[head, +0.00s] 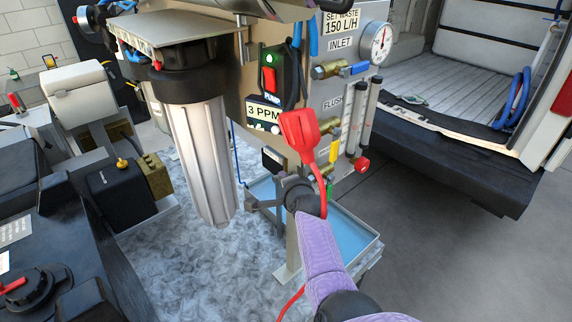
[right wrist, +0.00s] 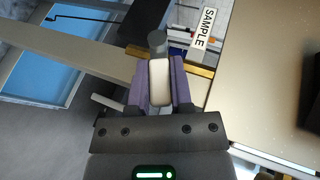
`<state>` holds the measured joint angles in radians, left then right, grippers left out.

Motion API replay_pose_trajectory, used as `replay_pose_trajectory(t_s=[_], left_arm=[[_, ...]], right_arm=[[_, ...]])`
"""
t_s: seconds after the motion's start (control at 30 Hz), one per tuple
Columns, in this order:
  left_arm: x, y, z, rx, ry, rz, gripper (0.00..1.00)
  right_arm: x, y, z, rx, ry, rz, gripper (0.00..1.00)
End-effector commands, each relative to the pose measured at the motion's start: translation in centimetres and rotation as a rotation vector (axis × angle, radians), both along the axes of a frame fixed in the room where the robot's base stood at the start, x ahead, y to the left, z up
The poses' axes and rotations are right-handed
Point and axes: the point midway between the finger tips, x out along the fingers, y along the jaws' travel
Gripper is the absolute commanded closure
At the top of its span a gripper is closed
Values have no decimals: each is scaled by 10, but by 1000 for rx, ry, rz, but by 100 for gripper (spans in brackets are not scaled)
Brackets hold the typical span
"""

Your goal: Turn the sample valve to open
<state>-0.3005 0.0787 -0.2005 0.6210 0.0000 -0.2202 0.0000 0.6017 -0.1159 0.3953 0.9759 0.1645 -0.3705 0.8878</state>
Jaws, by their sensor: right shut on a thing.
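In the right wrist view, my right gripper (right wrist: 158,92) has its two purple fingers shut on a pale, off-white handle (right wrist: 159,82) with a grey rounded end. The handle lies beside the SAMPLE label (right wrist: 205,28) and a brass fitting (right wrist: 202,71), so it appears to be the sample valve's handle. Its fixing to the valve body is largely hidden. In the head view, my right arm reaches up from the bottom to the lower panel. I cannot make out its fingertips or the handle there. My left gripper is not in view.
A red plug (head: 299,135) on a red cable hangs close to my right wrist. The panel holds a gauge (head: 380,44), a blue inlet handle (head: 354,69) and a yellow handle (head: 335,149). A blue-floored tray (head: 345,240) is below. A white filter housing (head: 201,150) hangs left.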

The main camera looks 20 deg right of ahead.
Motion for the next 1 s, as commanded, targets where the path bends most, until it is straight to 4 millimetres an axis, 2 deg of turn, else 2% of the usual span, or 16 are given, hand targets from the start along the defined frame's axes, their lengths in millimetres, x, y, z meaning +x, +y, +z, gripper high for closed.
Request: replay_pose_trajectory(t_s=[0.03,0.3,0.93,0.97,1.0], left_arm=[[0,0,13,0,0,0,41],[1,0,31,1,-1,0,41],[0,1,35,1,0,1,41],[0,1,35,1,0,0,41],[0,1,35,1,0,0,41]], right_arm=[[1,1,8,-5,26,0,100],[3,1,8,-52,143,1,100],[4,1,6,-71,190,-1,100],[4,1,6,-71,190,-1,69],[4,1,6,-71,190,-1,61]])
